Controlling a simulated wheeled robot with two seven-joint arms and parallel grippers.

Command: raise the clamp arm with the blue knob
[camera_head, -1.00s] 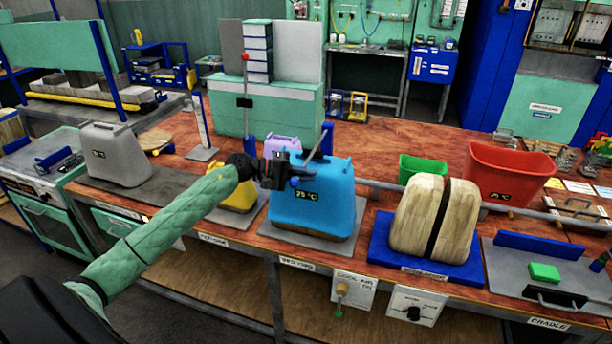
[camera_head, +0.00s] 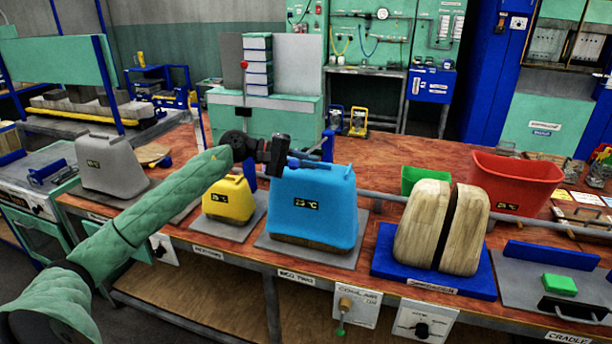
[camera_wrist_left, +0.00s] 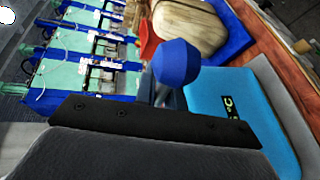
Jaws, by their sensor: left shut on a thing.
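The blue knob (camera_wrist_left: 177,62) shows in the left wrist view, just beyond the dark edge of my left gripper, with a short grey-blue stem below it. In the head view my left gripper (camera_head: 282,158) is above the back left edge of the light-blue block (camera_head: 313,208). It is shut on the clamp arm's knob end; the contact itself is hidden. A blue bar (camera_head: 308,163) shows just right of the gripper, and a blue upright (camera_head: 328,146) stands behind the block. How far the arm is tilted is unclear. My right gripper is out of view.
A yellow block (camera_head: 229,200) and a grey block (camera_head: 108,163) stand left of the blue one. A wooden split block (camera_head: 425,225) on a blue base, a green bin (camera_head: 424,178) and a red bin (camera_head: 513,183) are to the right.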

